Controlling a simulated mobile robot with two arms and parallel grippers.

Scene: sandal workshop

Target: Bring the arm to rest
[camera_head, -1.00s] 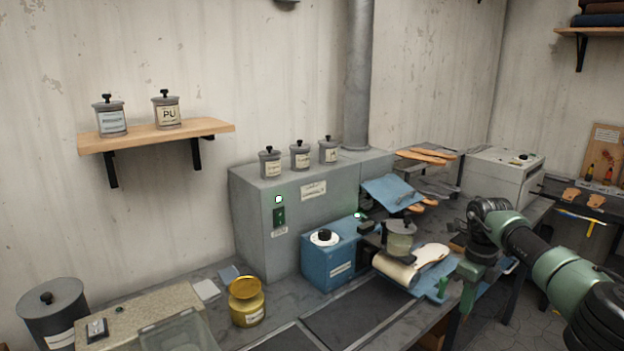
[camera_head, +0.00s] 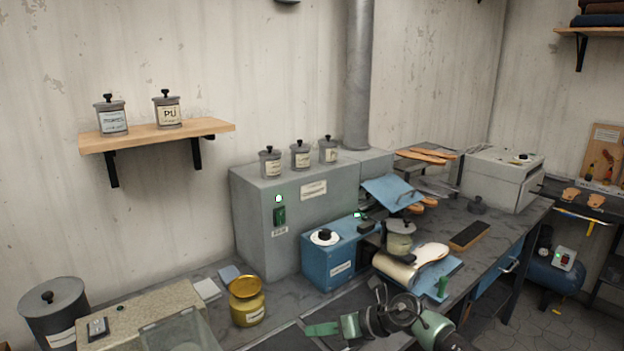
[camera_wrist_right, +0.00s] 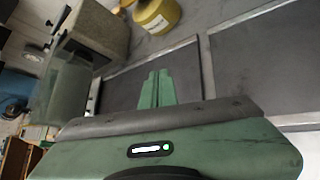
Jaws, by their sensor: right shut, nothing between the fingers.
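My right arm (camera_head: 430,322) comes in from the bottom right in the head view, folded low in front of the bench. Its green gripper (camera_head: 322,329) points left, over the front of the bench by the dark mats. In the right wrist view the two green fingers (camera_wrist_right: 156,88) lie together, shut and empty, with a dark mat behind them. My left gripper is not in view.
The blue box (camera_head: 340,262), a jar (camera_head: 399,238) and a sole on a blue stand (camera_head: 432,280) are close behind the right arm. A yellow pot (camera_head: 246,301) stands left of the gripper. A dark block (camera_head: 469,236) lies on the bench further right.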

